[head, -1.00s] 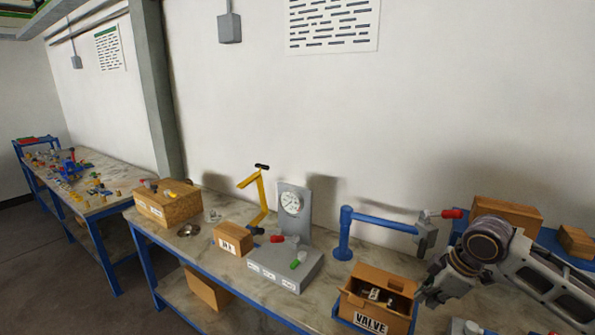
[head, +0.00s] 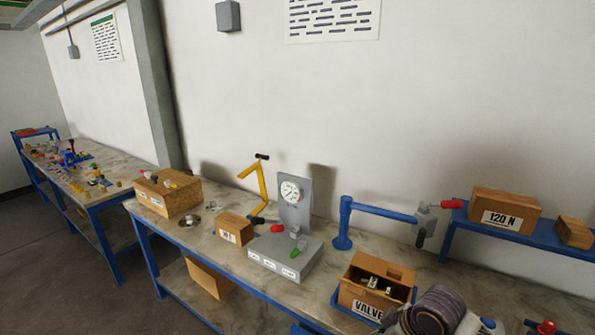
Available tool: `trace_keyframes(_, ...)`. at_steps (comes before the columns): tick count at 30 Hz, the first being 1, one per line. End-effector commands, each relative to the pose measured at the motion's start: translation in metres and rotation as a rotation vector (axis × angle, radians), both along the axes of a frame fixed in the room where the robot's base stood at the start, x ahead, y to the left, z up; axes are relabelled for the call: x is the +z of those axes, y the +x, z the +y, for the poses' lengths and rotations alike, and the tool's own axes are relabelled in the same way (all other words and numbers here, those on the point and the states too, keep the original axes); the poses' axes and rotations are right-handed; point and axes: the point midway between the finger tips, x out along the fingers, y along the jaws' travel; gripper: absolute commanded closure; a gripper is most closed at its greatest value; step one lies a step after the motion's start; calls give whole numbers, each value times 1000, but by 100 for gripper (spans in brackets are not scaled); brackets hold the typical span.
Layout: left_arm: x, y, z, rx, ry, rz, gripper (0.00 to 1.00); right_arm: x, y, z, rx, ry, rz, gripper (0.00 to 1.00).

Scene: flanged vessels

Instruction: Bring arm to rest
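A dark, rounded joint of my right arm (head: 438,308) shows at the bottom edge, right of the middle, just in front of the open cardboard box labelled VALVE (head: 362,305). The fingers of my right gripper are out of frame. My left arm and gripper are not in view. The grey test block (head: 284,262), with a red and a green handle on it, stands on the bench in front of an upright dial gauge (head: 291,192).
A blue post with a side arm (head: 380,212) carries a grey clamp (head: 427,222). A blue shelf (head: 500,238) holds a box labelled 120 N (head: 503,211). A small box (head: 234,229) and a larger box (head: 167,195) stand left. Bare bench shows behind the VALVE box.

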Motion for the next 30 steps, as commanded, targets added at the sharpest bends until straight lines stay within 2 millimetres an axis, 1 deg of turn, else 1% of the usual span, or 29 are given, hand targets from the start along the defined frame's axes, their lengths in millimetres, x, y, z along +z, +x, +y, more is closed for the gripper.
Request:
trace_keyframes(1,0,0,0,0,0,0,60,-6,-6,6,-19,13,5,100)
trace_keyframes(7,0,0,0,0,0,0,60,-22,-25,16,-115,40,9,100)
trace_keyframes(14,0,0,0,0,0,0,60,-39,-48,19,-248,62,23,100)
trace_keyframes(20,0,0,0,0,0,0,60,-52,-70,15,-381,69,42,100)
trace_keyframes(24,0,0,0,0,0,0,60,-60,-87,9,-478,64,58,100)
trace_keyframes(30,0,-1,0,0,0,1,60,-67,-105,-1,-576,50,75,100)
